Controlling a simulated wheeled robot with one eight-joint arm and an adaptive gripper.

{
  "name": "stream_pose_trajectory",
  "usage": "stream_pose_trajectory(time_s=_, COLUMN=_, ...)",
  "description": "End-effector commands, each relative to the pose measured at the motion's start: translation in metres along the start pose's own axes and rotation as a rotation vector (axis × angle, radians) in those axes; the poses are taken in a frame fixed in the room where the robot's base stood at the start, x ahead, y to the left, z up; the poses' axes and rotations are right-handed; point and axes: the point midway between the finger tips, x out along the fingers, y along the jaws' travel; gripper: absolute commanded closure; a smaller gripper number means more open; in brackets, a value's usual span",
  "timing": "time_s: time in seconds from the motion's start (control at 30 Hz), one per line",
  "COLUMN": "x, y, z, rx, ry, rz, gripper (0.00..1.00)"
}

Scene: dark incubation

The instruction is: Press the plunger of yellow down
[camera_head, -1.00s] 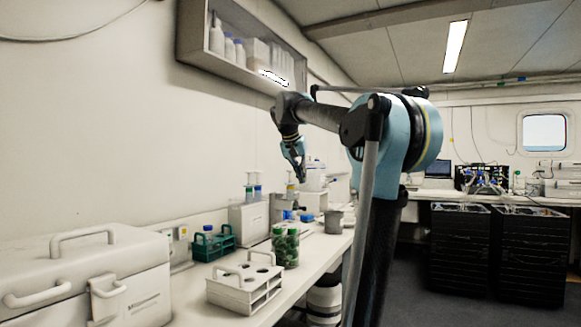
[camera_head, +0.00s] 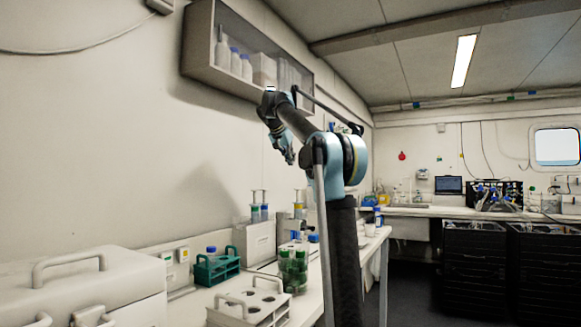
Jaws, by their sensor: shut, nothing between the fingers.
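The plunger unit with a yellow band (camera_head: 298,211) stands upright on a pale stand at the back of the bench, and its plunger shows as a thin raised rod with a small top. Two similar units stand to its left, one green (camera_head: 254,213) and one blue (camera_head: 264,212), above a white box (camera_head: 256,241). My gripper (camera_head: 290,159) is shut and empty. It hangs in the air above the plunger units and below the wall shelf, apart from the yellow unit in the picture.
A green rack (camera_head: 216,268), a jar with green contents (camera_head: 293,270) and a white rack (camera_head: 247,308) stand on the bench. A white cooler box (camera_head: 70,290) is at the left front. The wall shelf (camera_head: 203,75) overhangs the bench.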

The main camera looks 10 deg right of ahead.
Motion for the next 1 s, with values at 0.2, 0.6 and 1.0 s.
stream_pose_trajectory(time_s=0.2, x=0.041, y=0.004, z=-0.002, rx=0.005, ry=-0.001, rz=0.004, gripper=1.0)
stream_pose_trajectory(time_s=0.6, x=0.095, y=0.005, z=0.015, rx=0.003, ry=-0.001, rz=0.004, gripper=1.0)
stream_pose_trajectory(time_s=1.0, x=0.107, y=0.004, z=0.027, rx=0.003, ry=-0.001, rz=0.004, gripper=1.0)
